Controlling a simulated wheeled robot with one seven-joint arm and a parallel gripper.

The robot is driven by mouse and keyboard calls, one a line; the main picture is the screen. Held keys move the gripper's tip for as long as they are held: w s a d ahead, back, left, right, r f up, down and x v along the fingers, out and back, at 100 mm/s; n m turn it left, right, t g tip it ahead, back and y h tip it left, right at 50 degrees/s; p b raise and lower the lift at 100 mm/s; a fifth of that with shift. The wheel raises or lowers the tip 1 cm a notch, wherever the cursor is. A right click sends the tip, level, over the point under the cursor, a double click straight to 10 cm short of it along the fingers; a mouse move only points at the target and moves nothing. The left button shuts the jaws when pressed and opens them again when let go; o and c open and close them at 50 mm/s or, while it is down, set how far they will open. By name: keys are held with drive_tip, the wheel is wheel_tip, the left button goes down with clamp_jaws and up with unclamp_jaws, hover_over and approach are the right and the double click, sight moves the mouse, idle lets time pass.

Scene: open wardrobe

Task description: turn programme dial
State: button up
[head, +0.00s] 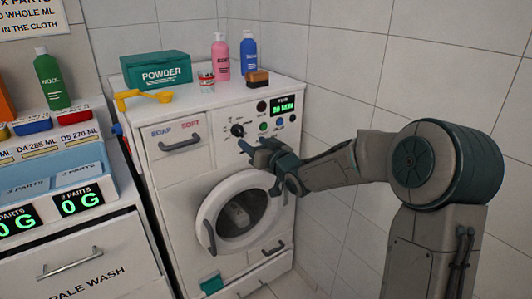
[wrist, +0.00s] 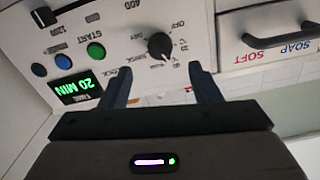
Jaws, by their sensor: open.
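The programme dial is a round black knob (head: 237,130) on the white washing machine's front panel, right of the SOAP and SOFT drawer. In the wrist view the dial (wrist: 160,46) has printed marks around it, among them OFF, and shows just beyond and between my fingertips. My gripper (head: 248,145) is in front of the panel, a little below and right of the dial in the head view. In the wrist view my gripper (wrist: 161,73) is open and empty, its two fingers apart. I see no contact with the dial.
The drawer (head: 180,143) has a protruding handle. The round door (head: 240,215) lies below my gripper. A tiled wall stands close at right.

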drive_tip(key=v, duration=0.6)
drive_tip(key=s+d+r+m+g+h+p, duration=0.3)
drive_tip(key=s+d+g+h+p, duration=0.3)
drive_tip(key=s+d+h+p, duration=0.7)
drive_tip(key=s+r+m+g+y, duration=0.1)
drive_tip(key=s+g, duration=0.5)
drive_tip(key=s, duration=1.4)
drive_tip(key=shift+s+d+r+m+y, duration=0.2)
drive_tip(key=shift+m+y, duration=0.3)
drive_tip(key=shift+y, duration=0.5)
